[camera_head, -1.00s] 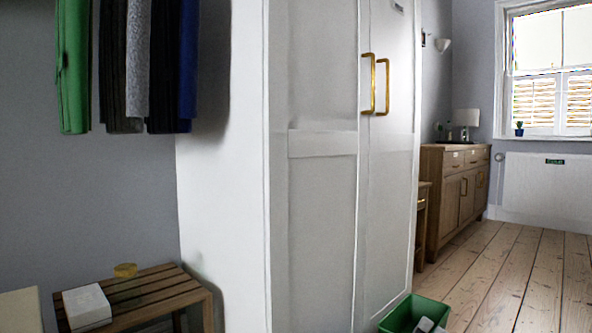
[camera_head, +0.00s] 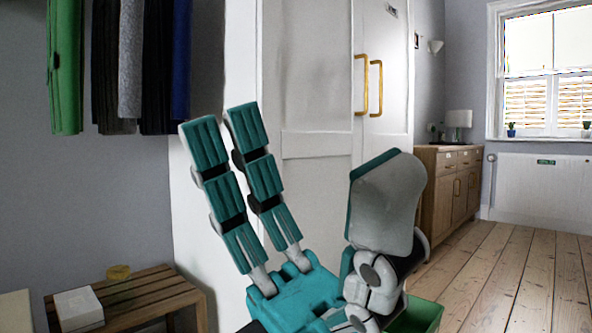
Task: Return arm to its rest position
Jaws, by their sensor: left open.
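My left gripper (camera_head: 300,165) is raised in the lower middle of the head view, in front of the white wardrobe (camera_head: 310,95). Its teal segmented fingers point up and stand wide apart from the broad grey-and-teal finger on the right. It is open, and nothing shows between the fingers. The gripper hides the lower part of the wardrobe doors and much of the green bin (camera_head: 420,316). My right gripper is not in view.
A wooden sideboard (camera_head: 450,190) stands beyond the wardrobe. The floorboards (camera_head: 520,270) at right are clear.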

